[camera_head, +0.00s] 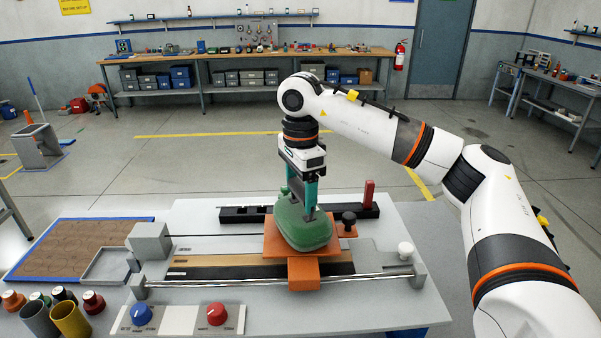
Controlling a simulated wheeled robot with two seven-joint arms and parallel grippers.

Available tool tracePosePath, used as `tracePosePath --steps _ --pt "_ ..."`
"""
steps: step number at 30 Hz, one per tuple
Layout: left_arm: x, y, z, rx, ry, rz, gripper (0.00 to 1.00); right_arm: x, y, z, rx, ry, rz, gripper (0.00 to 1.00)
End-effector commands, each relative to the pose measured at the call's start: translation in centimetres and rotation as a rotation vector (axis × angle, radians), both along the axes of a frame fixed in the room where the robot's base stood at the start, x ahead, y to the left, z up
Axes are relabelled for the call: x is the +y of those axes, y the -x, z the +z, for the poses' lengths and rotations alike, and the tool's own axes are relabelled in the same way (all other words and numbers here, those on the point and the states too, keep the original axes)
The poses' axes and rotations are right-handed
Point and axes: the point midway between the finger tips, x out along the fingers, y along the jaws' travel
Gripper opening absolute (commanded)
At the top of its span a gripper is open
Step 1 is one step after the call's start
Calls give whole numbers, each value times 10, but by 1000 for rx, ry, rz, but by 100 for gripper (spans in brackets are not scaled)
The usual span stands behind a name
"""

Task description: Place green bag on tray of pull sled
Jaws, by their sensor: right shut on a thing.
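The green bag (303,231) is a rounded green lump at the middle of the bench, on or just over the orange tray (273,241) of the pull sled. I cannot tell whether its full weight rests there. The sled's orange front block (303,274) shows below the bag. My right gripper (309,213) points down from above, shut on the top of the bag, with green fingers at its sides. The tray's middle is hidden under the bag. My left gripper is not in view.
A metal rod (220,283) runs across the front of the sled. A black knob (348,219) and red handle (369,193) stand right of the bag. Blue (141,314) and red (217,313) knobs sit at the front. Cups (70,319) stand at left.

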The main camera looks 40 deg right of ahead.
Motion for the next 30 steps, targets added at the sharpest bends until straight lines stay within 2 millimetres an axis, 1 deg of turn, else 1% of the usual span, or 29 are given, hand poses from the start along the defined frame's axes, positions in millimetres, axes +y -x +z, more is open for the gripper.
tracePosePath --steps 10,11,12,14,15,21,25,28,30 --pt "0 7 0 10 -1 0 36 0 -1 -1 -7 -2 0 0" --pt "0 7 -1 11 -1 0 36 0 0 -4 -1 -1 0 74" --pt "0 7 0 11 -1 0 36 0 0 -4 -1 -1 0 80" --pt "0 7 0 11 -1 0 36 0 0 -3 -1 -1 0 90" --pt "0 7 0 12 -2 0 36 0 0 -3 -1 -1 0 92" --pt "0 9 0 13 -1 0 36 0 0 -3 -1 -1 0 92" --pt "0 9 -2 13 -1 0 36 0 -1 1 -3 -1 0 92" --pt "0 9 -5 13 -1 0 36 1 -1 12 -5 -1 0 92" --pt "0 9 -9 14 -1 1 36 1 -1 24 -5 -2 0 92"
